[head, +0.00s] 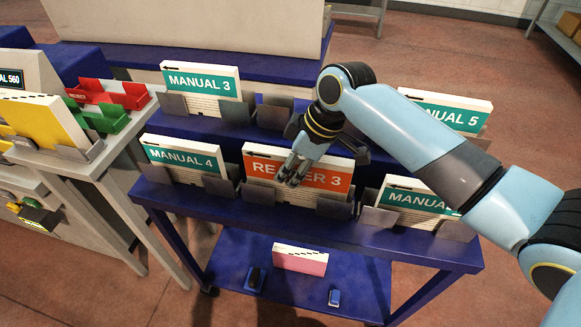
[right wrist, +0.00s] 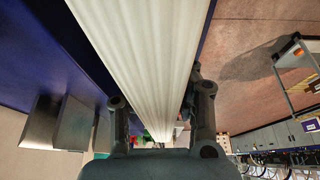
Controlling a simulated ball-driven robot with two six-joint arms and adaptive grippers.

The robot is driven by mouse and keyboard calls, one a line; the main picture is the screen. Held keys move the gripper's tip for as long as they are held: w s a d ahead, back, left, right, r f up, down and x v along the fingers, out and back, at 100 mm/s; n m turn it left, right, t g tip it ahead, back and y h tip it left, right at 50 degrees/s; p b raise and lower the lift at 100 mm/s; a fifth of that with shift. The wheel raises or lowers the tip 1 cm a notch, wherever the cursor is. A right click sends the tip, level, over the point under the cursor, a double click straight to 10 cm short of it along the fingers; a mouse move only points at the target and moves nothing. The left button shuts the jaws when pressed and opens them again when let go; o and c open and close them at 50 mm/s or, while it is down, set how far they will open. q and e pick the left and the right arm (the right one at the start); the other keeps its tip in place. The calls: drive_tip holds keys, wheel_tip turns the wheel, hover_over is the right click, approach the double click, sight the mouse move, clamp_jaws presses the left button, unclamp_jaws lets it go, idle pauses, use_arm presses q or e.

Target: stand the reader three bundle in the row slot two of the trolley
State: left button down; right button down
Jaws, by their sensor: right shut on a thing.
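The reader three bundle (head: 336,181), white with an orange READER 3 label, is upright in the middle of the trolley's front row. It sits behind two grey metal plates, between MANUAL 4 and another teal-labelled manual. Its lower edge is hidden, so I cannot tell whether it rests on the shelf. My right gripper (head: 293,170) is shut on it from above, with fingers over its front face. In the right wrist view its white page edges (right wrist: 140,45) run between the fingers (right wrist: 160,125). The blue trolley (head: 300,232) stands below. My left gripper is not in view.
MANUAL 4 (head: 184,158) stands left and a teal manual (head: 415,198) right in the front row. MANUAL 3 (head: 201,84) and MANUAL 5 (head: 450,112) stand behind. A pink-fronted bundle (head: 300,259) is on the lower shelf. A side table (head: 112,165) with coloured holders is left.

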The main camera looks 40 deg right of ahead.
drive_tip(key=c, duration=1.1)
unclamp_jaws()
drive_tip(key=shift+c, duration=0.2)
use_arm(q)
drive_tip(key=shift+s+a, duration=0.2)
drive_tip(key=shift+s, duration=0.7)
use_arm(e)
drive_tip(key=v, duration=1.1)
drive_tip(key=shift+d+r+p, duration=0.15)
drive_tip(key=shift+r+p, duration=0.05)
drive_tip(key=shift+p, duration=0.1)
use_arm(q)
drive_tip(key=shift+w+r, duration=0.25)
use_arm(e)
drive_tip(key=shift+s+r, duration=0.15)
drive_tip(key=shift+r, duration=0.15)
